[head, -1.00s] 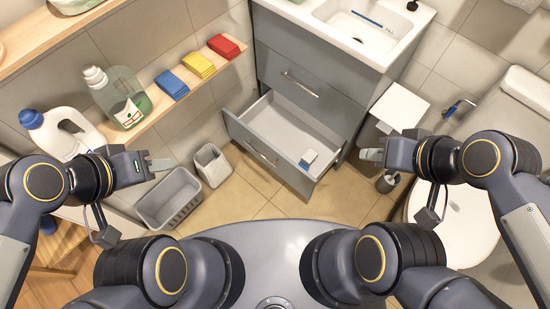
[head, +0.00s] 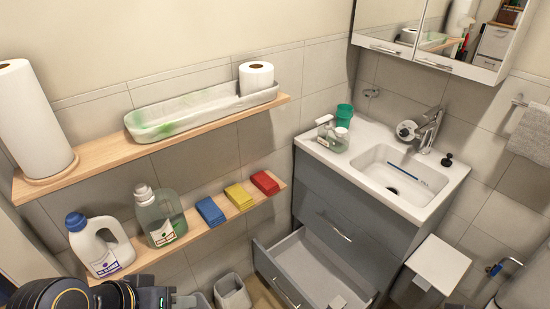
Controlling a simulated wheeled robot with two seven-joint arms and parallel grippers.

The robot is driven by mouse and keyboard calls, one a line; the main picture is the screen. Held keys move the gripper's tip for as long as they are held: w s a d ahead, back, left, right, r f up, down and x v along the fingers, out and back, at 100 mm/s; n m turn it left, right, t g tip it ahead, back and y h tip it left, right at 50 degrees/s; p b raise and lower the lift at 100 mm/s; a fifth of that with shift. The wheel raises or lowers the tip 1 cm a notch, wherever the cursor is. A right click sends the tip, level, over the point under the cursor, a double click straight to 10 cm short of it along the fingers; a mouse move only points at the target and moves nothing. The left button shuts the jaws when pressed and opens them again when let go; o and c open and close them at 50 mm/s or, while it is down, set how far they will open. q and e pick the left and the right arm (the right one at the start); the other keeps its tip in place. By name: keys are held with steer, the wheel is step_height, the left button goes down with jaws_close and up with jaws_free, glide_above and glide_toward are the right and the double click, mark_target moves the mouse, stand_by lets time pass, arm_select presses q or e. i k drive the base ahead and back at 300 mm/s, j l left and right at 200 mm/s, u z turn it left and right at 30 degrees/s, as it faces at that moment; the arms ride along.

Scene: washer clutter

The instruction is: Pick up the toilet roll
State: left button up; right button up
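A white toilet roll (head: 256,78) stands upright at the right end of a long, shallow whitish tray (head: 190,112) with green smears. The tray lies on the upper wooden shelf. My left gripper (head: 186,300) is at the bottom edge, low and in front of the lower shelf, well away from the toilet roll. Its fingers are partly cut off by the frame. My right gripper is out of view.
A paper towel roll (head: 30,120) stands at the upper shelf's left end. The lower shelf holds a white jug (head: 100,248), a green bottle (head: 160,218) and coloured cloths (head: 240,196). The vanity drawer (head: 310,270) is open. A mirror cabinet (head: 440,35) hangs above the sink.

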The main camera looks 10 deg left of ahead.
mark_target(256, 77)
steer(key=i, duration=0.25)
steer(key=i+u, duration=0.55)
steer(key=u, duration=0.15)
